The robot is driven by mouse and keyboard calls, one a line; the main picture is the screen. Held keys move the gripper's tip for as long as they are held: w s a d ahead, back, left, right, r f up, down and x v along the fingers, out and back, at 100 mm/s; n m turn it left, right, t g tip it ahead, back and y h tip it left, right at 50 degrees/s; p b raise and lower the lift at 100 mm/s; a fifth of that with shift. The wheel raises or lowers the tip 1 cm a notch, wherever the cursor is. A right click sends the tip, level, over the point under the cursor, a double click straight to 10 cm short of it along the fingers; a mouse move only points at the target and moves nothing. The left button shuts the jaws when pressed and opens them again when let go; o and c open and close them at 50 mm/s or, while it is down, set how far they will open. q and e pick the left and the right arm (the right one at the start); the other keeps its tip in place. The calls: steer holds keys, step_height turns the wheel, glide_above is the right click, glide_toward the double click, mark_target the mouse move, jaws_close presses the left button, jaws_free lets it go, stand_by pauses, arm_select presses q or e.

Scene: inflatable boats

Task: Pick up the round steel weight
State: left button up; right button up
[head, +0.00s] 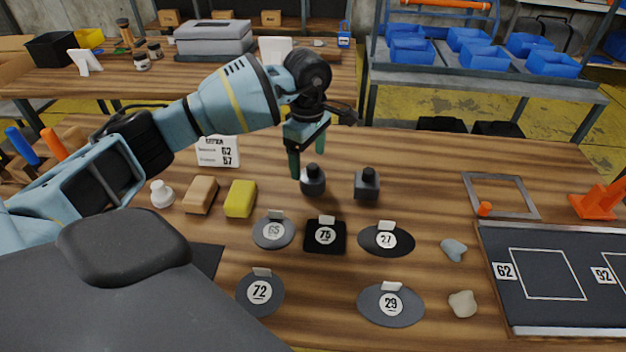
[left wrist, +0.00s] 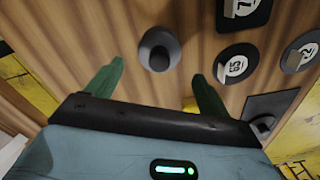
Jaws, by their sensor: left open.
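The round steel weight (head: 313,182), dark grey with a knob on top, stands upright on the wooden table. A square-based dark weight (head: 367,186) stands to its right. My left gripper (head: 307,160) points down just above the round weight, its green fingers open and empty. In the left wrist view the round weight (left wrist: 159,48) shows beyond and between the open fingertips of the left gripper (left wrist: 157,70). I cannot tell whether either finger touches it. My right gripper is not in view.
Patches numbered 65 (head: 273,232), 75 (head: 325,237) and 27 (head: 386,240) lie in front of the weights. A yellow block (head: 240,199), a tan block (head: 201,195) and a white knobbed piece (head: 162,194) are to the left. A grey frame (head: 530,210) lies right.

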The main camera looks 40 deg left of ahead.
mark_target(312, 166)
arm_select(q)
steer(key=f, duration=0.4)
steer(key=shift+w+d, duration=0.15)
steer(key=shift+d, duration=0.25)
steer(key=shift+f, duration=0.55)
steer(key=shift+c, duration=0.2)
steer(key=c, duration=1.7)
steer(key=shift+w+r, duration=0.1)
steer(key=shift+r, duration=0.05)
jaws_close()
